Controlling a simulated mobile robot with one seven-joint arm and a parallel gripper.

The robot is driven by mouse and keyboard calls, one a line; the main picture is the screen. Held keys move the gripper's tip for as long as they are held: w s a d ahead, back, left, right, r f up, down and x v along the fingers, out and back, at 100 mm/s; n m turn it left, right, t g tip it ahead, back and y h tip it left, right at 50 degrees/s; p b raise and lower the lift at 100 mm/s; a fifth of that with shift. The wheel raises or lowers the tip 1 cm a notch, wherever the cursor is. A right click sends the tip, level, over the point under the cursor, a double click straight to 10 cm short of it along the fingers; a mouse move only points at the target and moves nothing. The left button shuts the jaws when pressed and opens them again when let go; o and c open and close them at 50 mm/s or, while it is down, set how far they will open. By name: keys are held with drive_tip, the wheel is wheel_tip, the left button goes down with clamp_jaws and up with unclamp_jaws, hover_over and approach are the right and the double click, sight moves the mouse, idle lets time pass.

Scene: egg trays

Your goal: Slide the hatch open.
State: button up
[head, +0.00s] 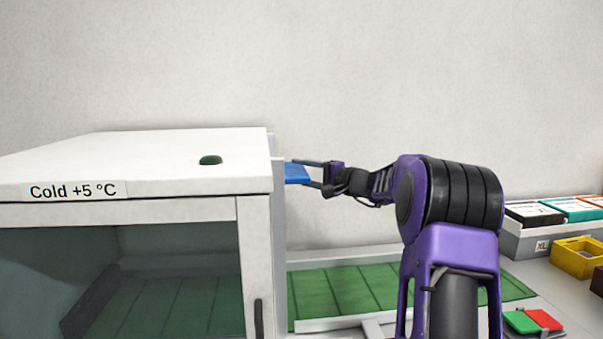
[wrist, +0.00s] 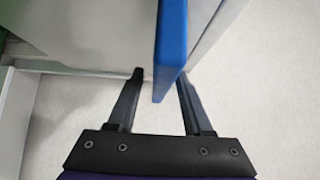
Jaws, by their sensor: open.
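A white box labelled "Cold +5 °C" (head: 190,217) stands at the left in the head view, with a glass front. A flat blue tab (head: 296,174) sticks out from its right side; the wrist view shows it as a blue plate (wrist: 171,45). I cannot make out the hatch panel itself with certainty. My gripper (head: 306,173) is at the tab, coming from the right. In the wrist view my gripper (wrist: 160,77) is open, with one finger on each side of the blue plate. Whether the fingers touch it is unclear.
A green ribbed surface (head: 345,290) lies right of the box, behind my arm. A grey bin with coloured boxes (head: 535,240), a yellow tray (head: 577,262) and small green and red pieces (head: 532,321) are at the right. A plain wall is behind.

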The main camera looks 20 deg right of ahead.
drive_tip(key=b+v, duration=0.1)
drive_tip(key=v, duration=1.6)
drive_tip(key=shift+s, duration=0.2)
